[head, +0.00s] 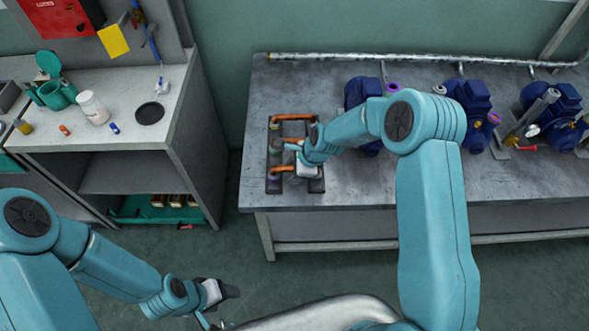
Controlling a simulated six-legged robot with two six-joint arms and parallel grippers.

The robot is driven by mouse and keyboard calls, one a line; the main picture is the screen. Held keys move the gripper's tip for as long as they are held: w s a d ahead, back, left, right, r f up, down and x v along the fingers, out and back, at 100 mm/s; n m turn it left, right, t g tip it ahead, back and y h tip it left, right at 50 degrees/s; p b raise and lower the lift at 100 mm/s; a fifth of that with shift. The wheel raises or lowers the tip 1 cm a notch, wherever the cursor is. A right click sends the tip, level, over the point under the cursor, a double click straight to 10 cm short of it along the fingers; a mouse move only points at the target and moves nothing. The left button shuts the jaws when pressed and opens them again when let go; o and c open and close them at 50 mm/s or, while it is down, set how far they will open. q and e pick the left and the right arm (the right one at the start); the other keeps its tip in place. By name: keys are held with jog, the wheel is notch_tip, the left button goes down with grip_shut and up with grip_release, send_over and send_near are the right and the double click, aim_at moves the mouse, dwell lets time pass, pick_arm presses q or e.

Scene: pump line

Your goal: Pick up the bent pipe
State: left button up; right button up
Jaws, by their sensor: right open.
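Copper-orange bent pipes lie on a dark rack (272,186) at the left end of the metal bench. One bent pipe (292,117) shows along the rack's far side, and part of another orange pipe (279,169) shows nearer the front. I cannot tell which one the task names. My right gripper (288,158) is open over the rack, close to the pipes. Its wrist hides part of the rack, and I cannot tell whether its fingers touch a pipe. My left gripper (227,292) is low over the floor, away from the bench, and its finger gap is unclear.
Several blue pumps (470,98) stand along the bench (350,192), with a long silver pipe (400,58) behind them. A side counter (185,85) at left holds a white jar (92,108) and a green vise-like tool (55,93). Floor lies open between counter and bench.

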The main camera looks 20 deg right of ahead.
jog(key=shift+f, duration=0.3)
dwell(0.6)
grip_shut()
